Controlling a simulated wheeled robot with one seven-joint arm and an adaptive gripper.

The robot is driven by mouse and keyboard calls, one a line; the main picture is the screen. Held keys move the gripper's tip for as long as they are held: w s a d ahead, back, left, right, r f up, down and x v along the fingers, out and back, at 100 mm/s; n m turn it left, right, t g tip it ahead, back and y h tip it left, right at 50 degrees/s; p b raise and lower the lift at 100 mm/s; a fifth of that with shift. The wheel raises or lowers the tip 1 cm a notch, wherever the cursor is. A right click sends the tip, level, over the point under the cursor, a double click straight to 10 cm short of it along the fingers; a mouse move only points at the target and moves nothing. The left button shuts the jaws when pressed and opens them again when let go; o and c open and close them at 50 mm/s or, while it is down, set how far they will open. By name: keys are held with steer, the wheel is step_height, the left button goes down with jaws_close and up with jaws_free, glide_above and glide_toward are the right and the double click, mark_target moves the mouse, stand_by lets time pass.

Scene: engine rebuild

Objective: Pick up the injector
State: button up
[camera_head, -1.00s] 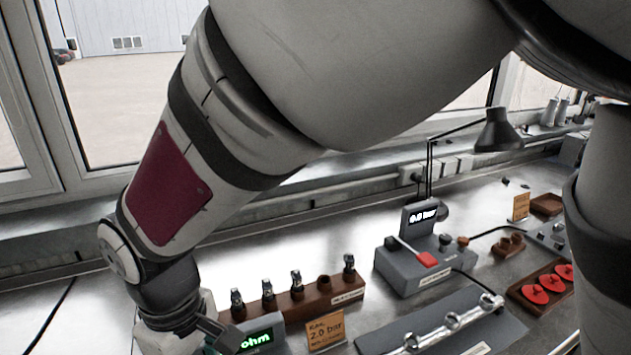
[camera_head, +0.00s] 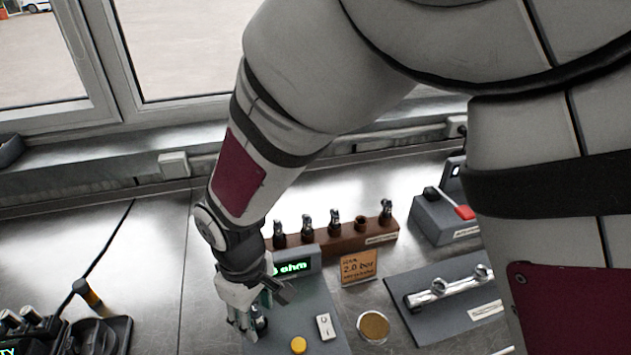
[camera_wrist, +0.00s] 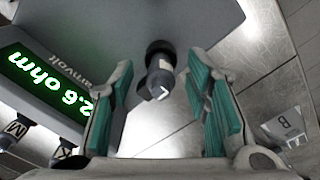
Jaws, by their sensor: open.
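A dark injector (camera_wrist: 160,72) with a white mark on its body stands between my gripper's open fingers in the wrist view. A gap shows between it and the teal finger pads. My gripper (camera_wrist: 160,105) is open and also shows in the head view (camera_head: 250,322), low over the grey ohm tester (camera_head: 310,312). In the head view the fingers mostly hide this injector. The tester's display (camera_wrist: 42,82) reads 2.6 ohm. More injectors stand in the brown wooden rack (camera_head: 345,239) behind the tester, which has one empty hole.
An orange 2.0 bar card (camera_head: 359,266) and a round tan dish (camera_head: 373,326) are right of the tester. A grey plate with a metal rail (camera_head: 450,288) lies farther right. A dark tray (camera_head: 100,335) is at left. Bare metal bench lies between tray and tester.

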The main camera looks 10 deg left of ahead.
mark_target(253, 315)
jaws_close()
steer(key=shift+r, duration=0.15)
steer(key=shift+r, duration=0.2)
steer(key=r+p, duration=0.2)
steer(key=r, duration=0.1)
steer(key=shift+s+r, duration=0.25)
steer(key=shift+s, duration=0.15)
steer(key=s+p, duration=0.7)
steer(key=s, duration=0.8)
steer(key=shift+a+r, duration=0.2)
steer(key=shift+r, duration=0.25)
